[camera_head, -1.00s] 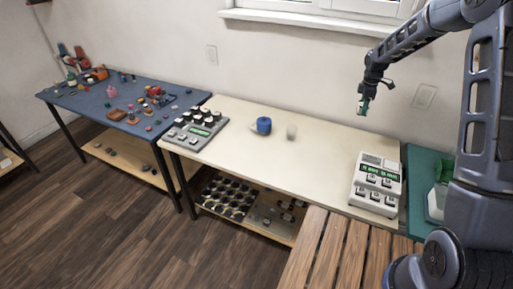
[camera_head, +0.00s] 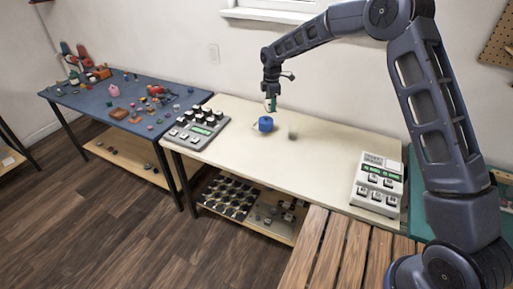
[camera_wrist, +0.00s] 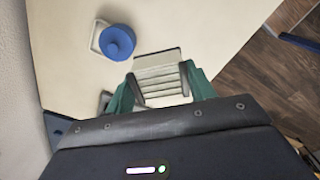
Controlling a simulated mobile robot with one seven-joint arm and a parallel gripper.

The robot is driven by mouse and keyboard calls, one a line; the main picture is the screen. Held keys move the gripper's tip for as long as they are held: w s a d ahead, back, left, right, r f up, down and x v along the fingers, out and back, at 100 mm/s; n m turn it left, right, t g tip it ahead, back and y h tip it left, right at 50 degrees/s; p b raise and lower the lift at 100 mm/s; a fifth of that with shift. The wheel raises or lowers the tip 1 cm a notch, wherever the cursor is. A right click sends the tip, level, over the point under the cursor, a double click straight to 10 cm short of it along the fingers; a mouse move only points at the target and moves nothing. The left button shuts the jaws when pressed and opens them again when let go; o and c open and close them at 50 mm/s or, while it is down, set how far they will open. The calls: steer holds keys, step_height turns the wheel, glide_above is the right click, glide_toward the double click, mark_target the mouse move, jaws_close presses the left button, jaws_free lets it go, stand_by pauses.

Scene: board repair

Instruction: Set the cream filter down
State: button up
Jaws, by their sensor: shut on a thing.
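The cream filter (camera_wrist: 160,78), a pale block with ribbed slats, sits between the two green fingers of my gripper (camera_wrist: 162,88) in the wrist view. The gripper is shut on it. In the head view my gripper (camera_head: 271,105) hangs pointing down over the cream table (camera_head: 330,152), just above and behind a blue round object (camera_head: 265,124). The filter cannot be made out there. The wrist view shows the blue object (camera_wrist: 117,42) beside the filter, up and left of it, with a pale square loop at its side.
A grey keypad device (camera_head: 196,128) stands at the table's left end and a white one (camera_head: 377,184) at its right end. A small blurred grey patch (camera_head: 292,135) lies right of the blue object. The middle of the tabletop is clear. A cluttered blue table (camera_head: 75,97) stands left.

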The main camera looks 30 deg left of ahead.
steer(key=s+a, duration=0.5)
steer(key=shift+n, duration=0.4)
steer(key=f, duration=2)
steer(key=shift+w+d, duration=0.15)
steer(key=shift+w, duration=0.1)
steer(key=shift+f, duration=0.1)
steer(key=o, duration=1)
step_height(320, 180, up, 12)
steer(key=shift+r, duration=0.1)
